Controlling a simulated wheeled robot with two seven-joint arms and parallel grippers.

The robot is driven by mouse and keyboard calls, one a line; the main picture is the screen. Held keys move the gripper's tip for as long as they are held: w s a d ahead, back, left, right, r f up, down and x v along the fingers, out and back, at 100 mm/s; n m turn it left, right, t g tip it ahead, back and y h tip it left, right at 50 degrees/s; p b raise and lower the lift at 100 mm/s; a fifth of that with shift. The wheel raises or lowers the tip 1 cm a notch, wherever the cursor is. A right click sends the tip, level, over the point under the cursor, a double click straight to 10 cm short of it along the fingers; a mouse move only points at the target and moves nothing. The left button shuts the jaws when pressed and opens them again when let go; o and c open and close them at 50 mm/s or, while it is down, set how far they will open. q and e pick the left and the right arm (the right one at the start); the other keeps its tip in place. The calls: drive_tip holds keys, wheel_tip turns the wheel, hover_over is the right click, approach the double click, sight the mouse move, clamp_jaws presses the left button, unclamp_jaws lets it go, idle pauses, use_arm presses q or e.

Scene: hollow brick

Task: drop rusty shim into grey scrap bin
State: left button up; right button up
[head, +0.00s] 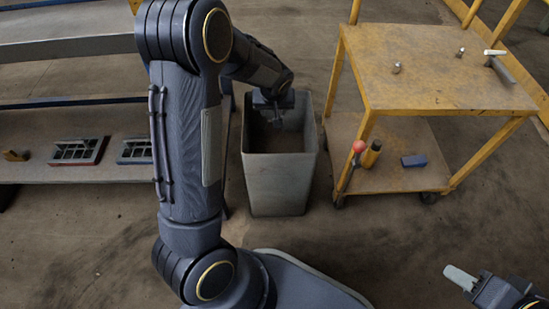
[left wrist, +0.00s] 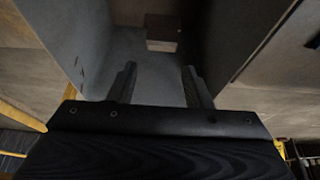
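The grey scrap bin (head: 277,185) stands upright on the floor, left of the yellow cart. My left gripper (head: 275,112) points down into the bin's mouth. In the left wrist view its two fingers (left wrist: 160,84) are apart with nothing between them, and the bin's inner walls (left wrist: 225,40) surround them. A small brownish block-like piece (left wrist: 162,34) lies inside the bin, beyond the fingertips; I cannot tell for sure whether it is the rusty shim. My right gripper (head: 462,279) is at the lower right, with a pale grey tip; its finger state is unclear.
The yellow cart (head: 425,60) right of the bin has small metal pieces on top and a red-knobbed tool, a yellow-black cylinder and a blue block (head: 414,161) below. At left, a bench (head: 90,172) bears hollow grid-like pieces (head: 77,151) and a brown piece (head: 15,156).

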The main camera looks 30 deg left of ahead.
use_arm(q)
drive_tip(key=shift+o, duration=1.1)
drive_tip(key=p+v, duration=0.3)
drive_tip(key=v, duration=0.4)
drive_tip(key=shift+s+r, duration=0.15)
drive_tip(key=shift+r, duration=0.2)
drive_tip(key=shift+d, duration=0.1)
